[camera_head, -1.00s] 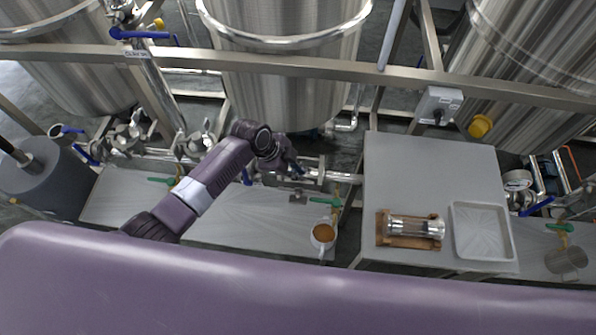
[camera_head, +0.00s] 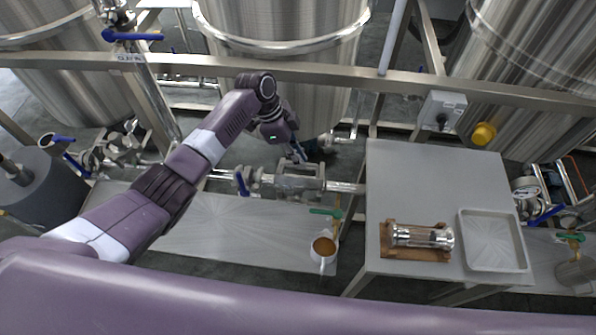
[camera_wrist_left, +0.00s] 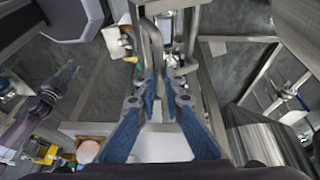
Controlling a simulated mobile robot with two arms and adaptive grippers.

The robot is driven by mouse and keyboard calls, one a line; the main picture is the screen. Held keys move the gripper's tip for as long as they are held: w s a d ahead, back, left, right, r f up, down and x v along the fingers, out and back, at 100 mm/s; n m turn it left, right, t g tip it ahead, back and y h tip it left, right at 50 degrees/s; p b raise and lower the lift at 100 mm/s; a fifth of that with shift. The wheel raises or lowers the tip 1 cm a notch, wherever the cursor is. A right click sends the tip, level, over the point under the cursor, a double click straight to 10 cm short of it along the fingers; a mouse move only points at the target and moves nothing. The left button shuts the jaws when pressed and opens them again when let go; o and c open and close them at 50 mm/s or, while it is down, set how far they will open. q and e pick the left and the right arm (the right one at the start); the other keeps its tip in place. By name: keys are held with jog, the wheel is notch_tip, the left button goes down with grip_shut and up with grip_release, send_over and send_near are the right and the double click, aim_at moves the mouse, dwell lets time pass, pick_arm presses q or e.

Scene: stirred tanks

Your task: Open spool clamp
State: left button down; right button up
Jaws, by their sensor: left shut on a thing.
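A steel pipe with a spool section (camera_head: 300,178) runs low in front of the middle tank. Clamp fittings sit on the pipe there, small and partly covered. My left gripper (camera_head: 300,155) reaches down from behind and above it, its fingers at the upper edge of the spool section. In the left wrist view its blue fingers (camera_wrist_left: 161,75) are nearly together, shut on a small part at the clamp. The fingertips hide that part. I cannot tell whether the clamp is open. A purple arm part (camera_wrist_left: 42,100) at the left wrist view's edge ends narrow and bluish; any jaws there are unreadable.
A grey table (camera_head: 440,180) right of the pipe carries a wooden stand with a glass-and-metal cylinder (camera_head: 420,236) and an empty tray (camera_head: 492,240). A steel rail (camera_head: 290,70) crosses above the arm.

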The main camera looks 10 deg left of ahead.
pick_arm(q)
jog(key=shift+w+r+b, duration=0.2)
jog(key=shift+w+b, duration=0.55)
jog(key=shift+w, duration=0.3)
jog(key=c, duration=2.3)
grip_release()
jog(key=shift+o, duration=1.3)
jog(key=shift+w+f, duration=0.1)
jog(key=shift+w, duration=0.1)
jog(key=shift+r, duration=0.2)
jog(key=v, duration=1.1)
jog(key=shift+a+r, duration=0.15)
jog(key=shift+r, duration=0.25)
jog(key=shift+s, duration=0.1)
